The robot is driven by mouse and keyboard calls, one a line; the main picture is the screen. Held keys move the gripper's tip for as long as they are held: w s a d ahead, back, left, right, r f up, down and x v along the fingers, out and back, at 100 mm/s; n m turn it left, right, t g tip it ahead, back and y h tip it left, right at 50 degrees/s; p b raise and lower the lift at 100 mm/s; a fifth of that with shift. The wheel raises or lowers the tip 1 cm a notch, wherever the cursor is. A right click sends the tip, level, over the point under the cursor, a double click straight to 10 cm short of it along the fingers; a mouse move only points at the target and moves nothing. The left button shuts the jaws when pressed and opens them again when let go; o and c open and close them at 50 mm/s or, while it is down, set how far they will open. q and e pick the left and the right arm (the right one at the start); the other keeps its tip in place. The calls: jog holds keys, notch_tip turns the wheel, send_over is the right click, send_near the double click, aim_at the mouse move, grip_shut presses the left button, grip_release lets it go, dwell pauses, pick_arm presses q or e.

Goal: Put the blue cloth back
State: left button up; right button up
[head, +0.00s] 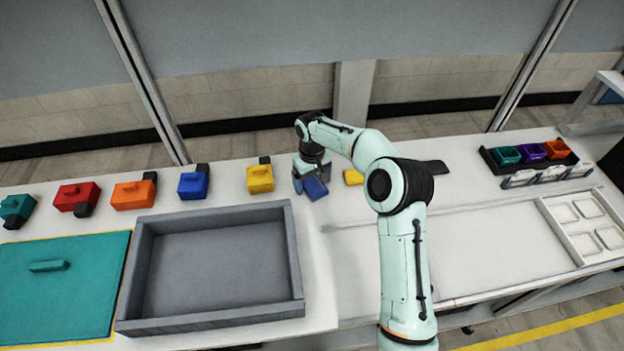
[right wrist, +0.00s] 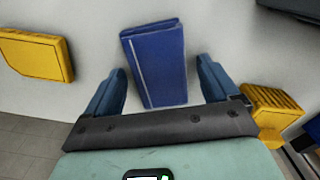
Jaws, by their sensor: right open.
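The blue cloth (head: 316,188) is a folded dark blue rectangle with a pale line along one side. It lies on the white worktop near the back, right of the yellow holder. In the right wrist view the cloth (right wrist: 155,62) is between the two blue fingers of my right gripper (right wrist: 162,70), with a gap on each side. My right gripper (head: 311,178) is open, pointing down over the cloth, and hides part of it in the head view. My left gripper is not in view.
Teal, red, orange, blue and yellow (head: 260,179) blocks line the back. A small yellow piece (head: 353,177) lies right of the gripper. A black rack (head: 492,160) with coloured bins stands right.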

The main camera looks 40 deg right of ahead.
aim_at(312, 183)
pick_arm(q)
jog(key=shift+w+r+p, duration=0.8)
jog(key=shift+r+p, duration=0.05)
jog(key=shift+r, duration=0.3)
pick_arm(e)
notch_tip(312, 183, up, 12)
jog(key=shift+r, duration=0.2)
